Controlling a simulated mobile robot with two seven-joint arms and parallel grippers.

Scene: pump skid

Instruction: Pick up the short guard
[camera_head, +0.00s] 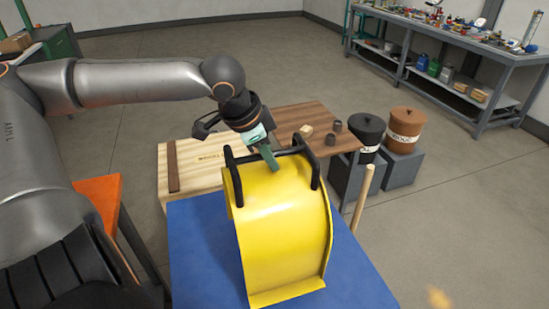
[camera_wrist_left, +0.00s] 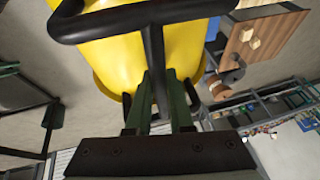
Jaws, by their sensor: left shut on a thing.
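The short guard (camera_head: 280,215) is a yellow curved sheet with black bar handles on top. It stands over the blue mat (camera_head: 205,255) in the head view; I cannot tell whether its lower edge touches the mat. My left gripper (camera_head: 270,158) reaches in from behind, with its green fingers at the black handle (camera_head: 288,152). In the left wrist view the fingers (camera_wrist_left: 160,90) are shut around a black bar of the handle (camera_wrist_left: 152,50), and the yellow guard (camera_wrist_left: 180,40) lies beyond. My right gripper is not in view.
A light wooden board (camera_head: 210,165) and a brown wooden table (camera_head: 305,117) with small blocks stand behind. A wooden post (camera_head: 361,198) rises right of the guard. Black (camera_head: 366,130) and brown (camera_head: 405,130) pots stand on grey blocks. The floor at right is clear.

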